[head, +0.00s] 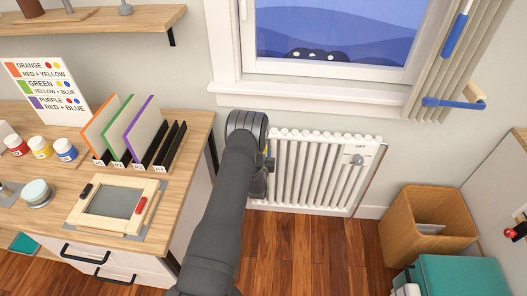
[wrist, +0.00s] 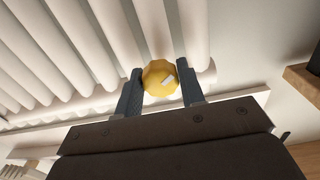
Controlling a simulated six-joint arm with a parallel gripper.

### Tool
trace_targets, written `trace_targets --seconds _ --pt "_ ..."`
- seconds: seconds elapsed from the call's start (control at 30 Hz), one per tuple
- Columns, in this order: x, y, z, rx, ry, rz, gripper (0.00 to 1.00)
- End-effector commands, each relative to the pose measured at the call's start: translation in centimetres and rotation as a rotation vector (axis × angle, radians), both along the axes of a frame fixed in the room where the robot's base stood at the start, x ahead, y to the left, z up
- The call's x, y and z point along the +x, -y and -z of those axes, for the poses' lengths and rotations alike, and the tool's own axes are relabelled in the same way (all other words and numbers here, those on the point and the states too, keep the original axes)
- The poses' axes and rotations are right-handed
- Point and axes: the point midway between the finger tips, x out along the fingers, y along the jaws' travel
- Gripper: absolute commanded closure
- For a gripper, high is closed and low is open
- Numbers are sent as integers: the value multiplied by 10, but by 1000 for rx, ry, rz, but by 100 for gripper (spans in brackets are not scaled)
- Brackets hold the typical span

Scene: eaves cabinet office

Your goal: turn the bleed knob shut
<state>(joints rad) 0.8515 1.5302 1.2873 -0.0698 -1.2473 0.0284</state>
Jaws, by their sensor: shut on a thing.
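The bleed knob (wrist: 158,80) is a yellow, many-sided knob with a small white mark on its face, in the middle of the wrist view. My gripper (wrist: 160,72) has one dark finger on each side of it and is shut on it. The knob is at the left end of the white radiator (head: 318,172). In the head view my arm hides most of the knob, and only a little yellow shows beside my gripper (head: 262,178).
A grey dial (head: 358,160) under an "OFF" label is at the radiator's right end. The desk (head: 190,150) with upright panels and paint jars stands to the left. A window sill (head: 300,108) is above. A wooden bin (head: 428,218) is at the right, with open floor between.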

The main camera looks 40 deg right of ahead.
Motion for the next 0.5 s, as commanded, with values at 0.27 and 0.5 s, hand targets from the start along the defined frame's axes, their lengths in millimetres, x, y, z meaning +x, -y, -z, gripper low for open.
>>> trace_targets --seconds 0.27,0.5 --pt "0 0 0 184 184 0 87" --pt "1 0 0 344 346 0 87"
